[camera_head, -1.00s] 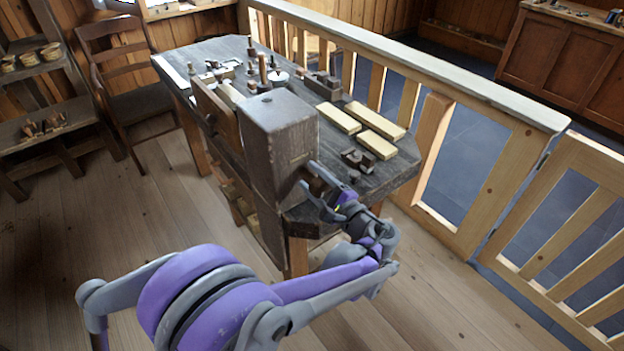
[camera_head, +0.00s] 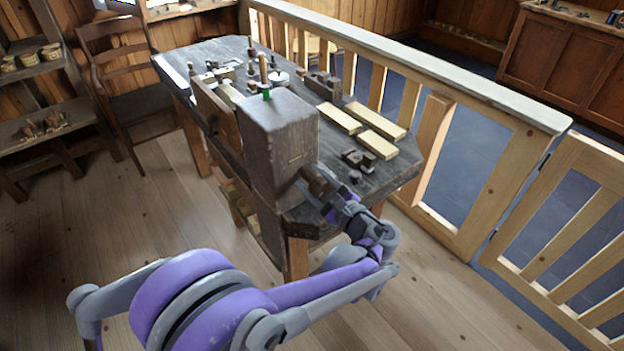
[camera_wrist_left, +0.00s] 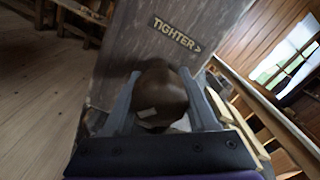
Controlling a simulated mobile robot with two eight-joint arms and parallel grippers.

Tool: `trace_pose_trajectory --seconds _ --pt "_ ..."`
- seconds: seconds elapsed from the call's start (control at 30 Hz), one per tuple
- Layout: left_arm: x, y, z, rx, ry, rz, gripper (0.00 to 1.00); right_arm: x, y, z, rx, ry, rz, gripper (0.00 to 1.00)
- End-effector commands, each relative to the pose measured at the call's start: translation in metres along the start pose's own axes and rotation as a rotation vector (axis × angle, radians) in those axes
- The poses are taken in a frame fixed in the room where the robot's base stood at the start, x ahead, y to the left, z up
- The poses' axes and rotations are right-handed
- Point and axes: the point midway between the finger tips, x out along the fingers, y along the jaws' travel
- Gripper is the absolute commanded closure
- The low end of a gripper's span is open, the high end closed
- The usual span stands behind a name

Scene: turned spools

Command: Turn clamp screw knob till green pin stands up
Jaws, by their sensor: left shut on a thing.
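The clamp screw knob (camera_wrist_left: 160,95) is brown and rounded with a pale mark on its face, and it sits on the end of a big wooden block (camera_head: 280,130). In the head view the knob (camera_head: 314,180) is partly covered by my gripper. The green pin (camera_head: 266,94) stands up from the top of the block. My left gripper (camera_head: 322,190) is shut on the knob; in the left wrist view its two fingers (camera_wrist_left: 163,100) lie on either side of it. A "TIGHTER" label (camera_wrist_left: 176,35) with an arrow to the right is above the knob. My right gripper is out of view.
The workbench (camera_head: 205,52) holds several pale wood bars (camera_head: 377,145), small dark parts (camera_head: 357,160) and tools. A wooden railing (camera_head: 440,85) runs behind it. A chair (camera_head: 115,60) and shelves (camera_head: 40,110) stand at the left. The floor in front is clear.

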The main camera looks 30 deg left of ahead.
Motion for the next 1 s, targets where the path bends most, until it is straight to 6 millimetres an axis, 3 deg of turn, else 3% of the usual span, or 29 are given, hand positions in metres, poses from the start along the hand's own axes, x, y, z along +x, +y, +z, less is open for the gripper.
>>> trace_pose_trajectory --seconds 0.2,0.23,0.37,0.73,1.0 --pt "-0.002 0.002 -0.002 -0.002 0.005 0.003 0.98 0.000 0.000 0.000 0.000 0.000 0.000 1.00" --pt "-0.002 0.002 -0.002 -0.002 0.005 0.003 0.37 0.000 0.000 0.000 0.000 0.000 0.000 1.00" --pt "-0.001 0.001 -0.001 -0.002 0.003 0.002 0.13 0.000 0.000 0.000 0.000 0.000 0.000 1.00" --pt "-0.005 0.000 -0.001 -0.002 0.002 0.000 0.12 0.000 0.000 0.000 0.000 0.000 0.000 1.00" --pt "-0.052 -0.001 -0.001 -0.003 0.005 -0.003 0.12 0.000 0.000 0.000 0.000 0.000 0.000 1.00"
